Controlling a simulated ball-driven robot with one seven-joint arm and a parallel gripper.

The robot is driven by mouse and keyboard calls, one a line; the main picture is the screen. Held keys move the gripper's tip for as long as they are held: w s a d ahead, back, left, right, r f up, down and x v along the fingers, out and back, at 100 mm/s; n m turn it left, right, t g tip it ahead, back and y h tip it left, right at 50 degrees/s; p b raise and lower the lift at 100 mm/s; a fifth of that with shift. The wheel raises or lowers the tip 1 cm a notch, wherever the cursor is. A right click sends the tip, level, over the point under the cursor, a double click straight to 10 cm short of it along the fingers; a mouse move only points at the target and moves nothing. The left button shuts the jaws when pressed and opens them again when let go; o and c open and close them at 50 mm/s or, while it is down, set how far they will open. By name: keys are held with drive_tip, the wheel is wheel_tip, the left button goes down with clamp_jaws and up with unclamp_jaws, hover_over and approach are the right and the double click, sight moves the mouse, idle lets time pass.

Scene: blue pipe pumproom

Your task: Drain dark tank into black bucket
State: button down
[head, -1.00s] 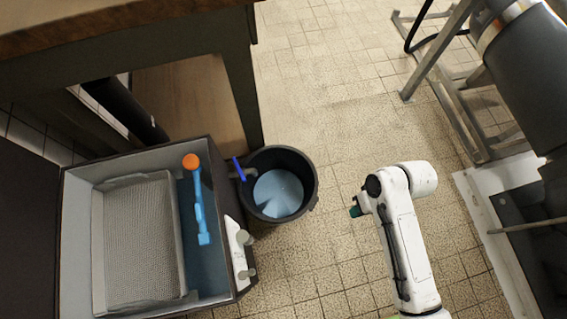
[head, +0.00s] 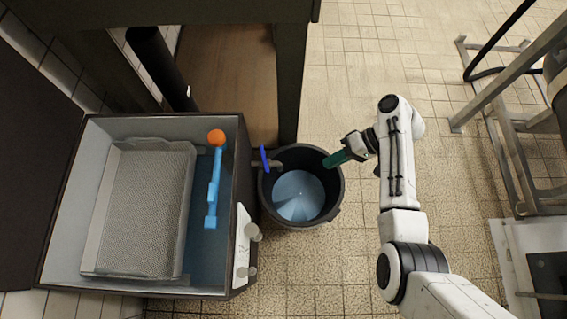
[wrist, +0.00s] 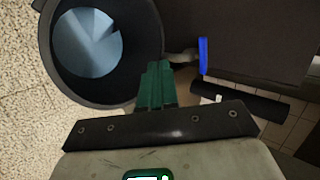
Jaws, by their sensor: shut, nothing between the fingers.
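The dark tank (head: 240,270) stands open at the left in the head view, with water along its right part. Its drain tap has a blue handle (head: 264,160), which also shows in the wrist view (wrist: 203,56). The tap's spout reaches over the rim of the black bucket (head: 335,198). The bucket holds pale blue liquid (head: 298,196); it shows in the wrist view too (wrist: 150,25). My gripper (head: 330,162) has green fingers, shut and empty, at the bucket's right rim. In the wrist view its fingers (wrist: 155,68) point toward the bucket rim and spout, left of the handle.
In the tank are a perforated tray (head: 145,210) and a blue float arm with an orange ball (head: 216,137). Metal frames (head: 500,110) stand at the right. Tiled floor is clear between them.

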drive_tip(key=w+a+r+y, duration=0.2)
drive_tip(key=w, duration=0.2)
drive_tip(key=b, duration=0.4)
approach(264, 159)
drive_tip(key=s+a+f, duration=0.3)
drive_tip(key=a+f, duration=0.1)
drive_tip(key=shift+f, duration=0.25)
